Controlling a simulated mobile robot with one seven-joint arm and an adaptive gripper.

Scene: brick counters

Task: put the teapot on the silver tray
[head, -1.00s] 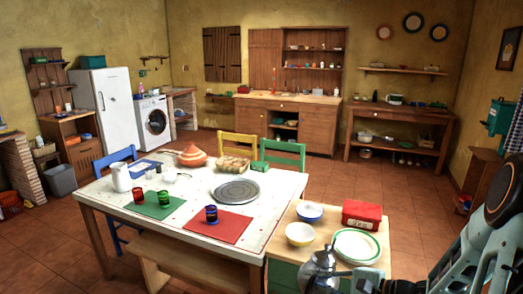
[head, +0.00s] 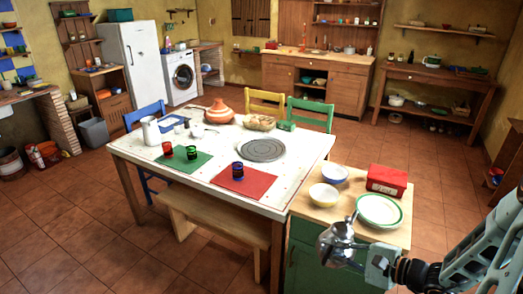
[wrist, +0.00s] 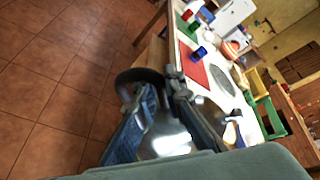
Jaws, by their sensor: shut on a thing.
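The shiny silver teapot (head: 335,243) is held off the left front edge of the small green cabinet in the head view. My gripper (head: 362,257) is shut on it from the right. In the wrist view my gripper's fingers (wrist: 165,100) close by the teapot's dark handle, and part of the bright teapot body (wrist: 172,143) shows between and behind them. The exact grip point is partly hidden. The silver tray (head: 263,150) is a round grey disc lying flat and empty on the white table; it also shows in the wrist view (wrist: 221,78). The teapot is apart from it.
The white table (head: 215,168) also bears a red mat (head: 240,183), a green mat (head: 183,163), glasses, a white jug (head: 151,131), a tagine (head: 219,112) and a basket (head: 261,123). The cabinet top holds bowls, a plate (head: 380,209) and a red box (head: 387,180). A bench (head: 215,218) stands in front.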

